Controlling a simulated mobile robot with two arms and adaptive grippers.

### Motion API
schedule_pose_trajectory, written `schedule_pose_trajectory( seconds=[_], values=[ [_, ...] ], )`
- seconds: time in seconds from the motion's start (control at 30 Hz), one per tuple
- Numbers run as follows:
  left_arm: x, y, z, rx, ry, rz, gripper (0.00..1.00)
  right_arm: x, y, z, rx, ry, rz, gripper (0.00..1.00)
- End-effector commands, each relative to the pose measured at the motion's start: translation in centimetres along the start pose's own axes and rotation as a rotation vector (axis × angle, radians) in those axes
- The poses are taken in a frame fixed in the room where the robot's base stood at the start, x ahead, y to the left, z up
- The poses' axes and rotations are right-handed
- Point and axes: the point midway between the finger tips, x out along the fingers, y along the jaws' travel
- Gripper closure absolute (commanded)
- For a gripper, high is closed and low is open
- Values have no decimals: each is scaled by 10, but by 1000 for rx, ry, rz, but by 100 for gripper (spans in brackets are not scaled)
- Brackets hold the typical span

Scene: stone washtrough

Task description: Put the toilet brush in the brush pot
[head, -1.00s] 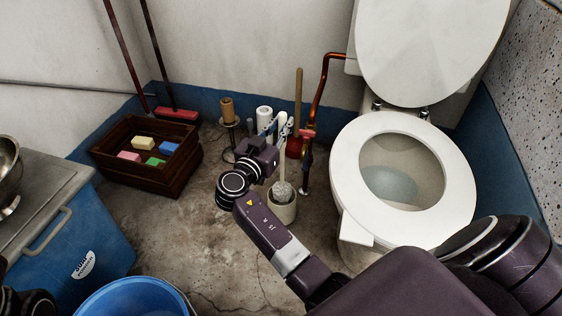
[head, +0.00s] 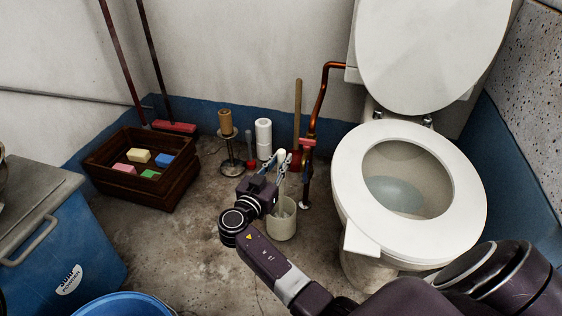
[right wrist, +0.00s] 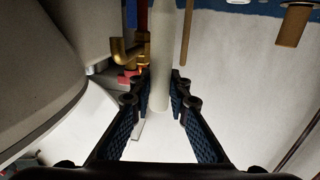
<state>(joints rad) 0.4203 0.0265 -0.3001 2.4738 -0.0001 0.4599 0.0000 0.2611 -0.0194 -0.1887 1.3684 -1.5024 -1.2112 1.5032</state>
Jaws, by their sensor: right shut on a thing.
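My right gripper (head: 281,168) is shut on the pale handle of the toilet brush (head: 281,154), just above the brush pot. The brush is about upright, and its handle also shows between the fingers in the right wrist view (right wrist: 163,55). The brush pot (head: 281,231) is a pale, round, open pot on the floor, left of the toilet. The lower part of the brush is down inside the pot's rim and mostly hidden. Whether it touches the bottom cannot be seen. My left gripper is not in view.
The toilet (head: 345,190) stands close on the right. A plunger (head: 298,125), copper pipe (head: 320,100), white rolls (head: 263,135) and a roll stand (head: 230,150) are behind the pot. A wooden crate (head: 160,190) is left. Floor between crate and pot is clear.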

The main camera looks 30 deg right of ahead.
Motion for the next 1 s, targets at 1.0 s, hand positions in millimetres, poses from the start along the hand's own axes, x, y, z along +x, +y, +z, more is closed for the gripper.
schedule_pose_trajectory(
  seconds=[1.0],
  values=[
    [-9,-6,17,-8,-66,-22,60,-72,0,-2,-1,-4,-2,67]
  ],
)
